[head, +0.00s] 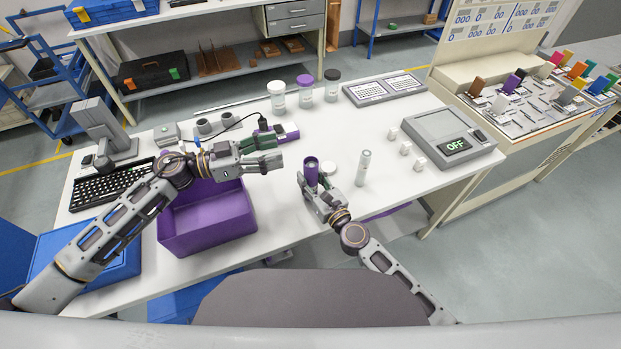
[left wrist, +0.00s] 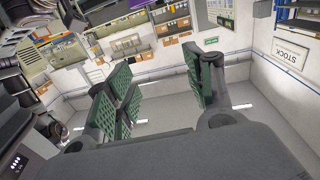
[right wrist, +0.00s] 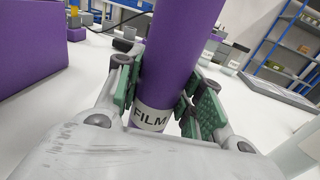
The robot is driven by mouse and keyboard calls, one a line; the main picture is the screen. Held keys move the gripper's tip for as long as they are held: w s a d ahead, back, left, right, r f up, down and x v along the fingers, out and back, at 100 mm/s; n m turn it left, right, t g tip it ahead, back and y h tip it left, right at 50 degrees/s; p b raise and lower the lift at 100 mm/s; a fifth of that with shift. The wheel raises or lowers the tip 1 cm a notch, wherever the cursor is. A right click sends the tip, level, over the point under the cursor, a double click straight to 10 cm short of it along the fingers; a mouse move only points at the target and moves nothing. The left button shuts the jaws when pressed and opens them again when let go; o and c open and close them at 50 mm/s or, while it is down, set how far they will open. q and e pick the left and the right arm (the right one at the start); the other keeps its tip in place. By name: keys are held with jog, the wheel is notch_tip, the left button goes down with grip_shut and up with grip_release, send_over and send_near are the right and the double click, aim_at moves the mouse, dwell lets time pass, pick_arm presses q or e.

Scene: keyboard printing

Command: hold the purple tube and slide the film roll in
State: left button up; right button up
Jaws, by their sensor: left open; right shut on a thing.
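The purple tube (head: 311,171) stands upright in my right gripper (head: 315,188), which is shut on it above the front part of the table. In the right wrist view the tube (right wrist: 180,60) runs up between the green pads and has a white FILM label low on its side. A slim whitish cylinder (head: 363,168), probably the film roll, stands upright on the table to the right of the tube. My left gripper (head: 268,153) is open and empty, above the table to the upper left of the tube. Its spread green pads (left wrist: 165,95) hold nothing in the left wrist view.
A purple bin (head: 210,225) sits at the table's front left. A white round lid (head: 328,168) lies near the tube. Small white blocks (head: 405,148) and a device reading OFF (head: 450,137) are at the right. Capped jars (head: 305,92) stand at the back, with a purple-and-white device (head: 291,131) nearer.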

pick_arm(q)
jog(key=shift+s+a, duration=0.25)
jog(key=shift+a, duration=0.45)
pick_arm(e)
jog(key=o, duration=1.1)
jog(key=shift+s+d, duration=0.1)
jog(key=shift+s, duration=0.05)
jog(key=shift+v, duration=5.8)
pick_arm(q)
jog(key=shift+r, duration=0.1)
pick_arm(e)
jog(key=shift+r, duration=0.1)
pick_arm(q)
notch_tip(320, 180, up, 9)
jog(key=p, duration=0.9)
pick_arm(e)
notch_tip(320, 180, up, 9)
jog(key=shift+f, duration=0.1)
